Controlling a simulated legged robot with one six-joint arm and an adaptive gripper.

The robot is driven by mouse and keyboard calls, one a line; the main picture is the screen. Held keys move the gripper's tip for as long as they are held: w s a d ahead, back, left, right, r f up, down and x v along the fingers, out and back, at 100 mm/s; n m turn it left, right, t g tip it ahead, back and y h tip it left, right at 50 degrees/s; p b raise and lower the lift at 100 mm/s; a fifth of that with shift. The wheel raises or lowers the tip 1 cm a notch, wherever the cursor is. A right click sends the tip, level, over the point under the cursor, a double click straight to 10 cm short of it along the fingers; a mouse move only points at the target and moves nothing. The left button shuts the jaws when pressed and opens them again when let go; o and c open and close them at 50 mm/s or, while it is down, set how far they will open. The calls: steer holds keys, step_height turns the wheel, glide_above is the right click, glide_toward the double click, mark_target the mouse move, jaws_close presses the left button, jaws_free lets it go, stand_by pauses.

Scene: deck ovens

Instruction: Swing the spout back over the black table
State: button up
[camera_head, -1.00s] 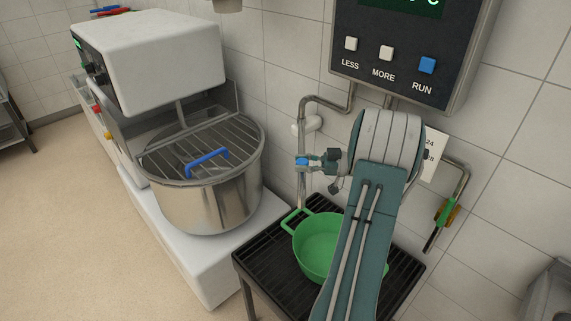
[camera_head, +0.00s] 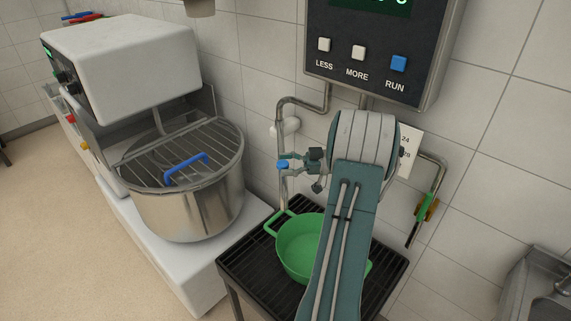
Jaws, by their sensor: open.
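The metal spout (camera_head: 281,128) leaves the wall box, bends and hangs down at the left of my arm, with a blue part (camera_head: 283,164) at my gripper's height. Its lower end is near the back-left edge of the black slatted table (camera_head: 245,262), close to the handle of a green pan (camera_head: 297,240) standing there. My gripper (camera_head: 288,165) is open at the spout's vertical part. I cannot tell whether its fingers are around the spout or beside it. My arm hides part of the pan and table.
A control box (camera_head: 372,50) with LESS, MORE and RUN buttons hangs above. A mixer with a steel bowl (camera_head: 190,207) stands left of the table. Another pipe with a green handle (camera_head: 422,207) is on the wall at right. A metal basin (camera_head: 545,285) is at lower right.

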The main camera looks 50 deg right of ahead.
steer(key=shift+a+r, duration=0.1)
steer(key=shift+r, duration=0.45)
steer(key=r, duration=0.8)
steer(key=shift+d+r, duration=0.2)
steer(key=shift+r, duration=0.2)
